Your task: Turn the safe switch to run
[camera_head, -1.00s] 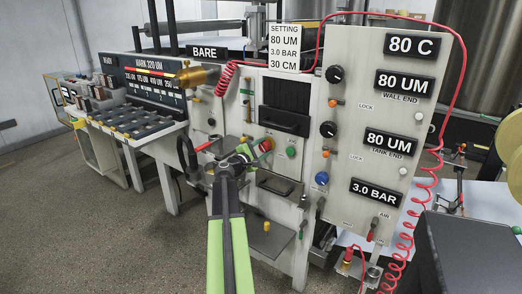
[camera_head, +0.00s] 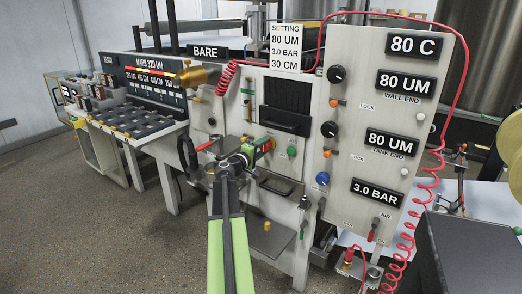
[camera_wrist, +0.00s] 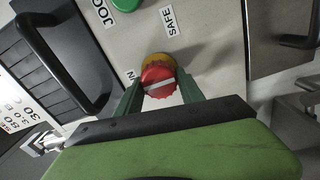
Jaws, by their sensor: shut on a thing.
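The safe switch (camera_wrist: 159,80) is a round red knob with a white stripe on a yellow base, set in the pale panel. In the wrist view its stripe runs nearly sideways, the left end a little lower. The label SAFE (camera_wrist: 169,21) stands above and right of it. Another label (camera_wrist: 130,75) at its left is mostly hidden; only its last letter, N, shows. My gripper (camera_wrist: 160,92) has its green fingers on both sides of the red knob and is shut on it. In the head view my gripper (camera_head: 252,151) is at the panel, largely covering the switch.
A green button (camera_wrist: 125,4) with a JOG label is above the switch in the wrist view. Black handles (camera_wrist: 75,75) stick out at left and right. In the head view, a tray (camera_head: 262,236) juts out below my gripper, and a coiled red hose (camera_head: 405,245) hangs at right.

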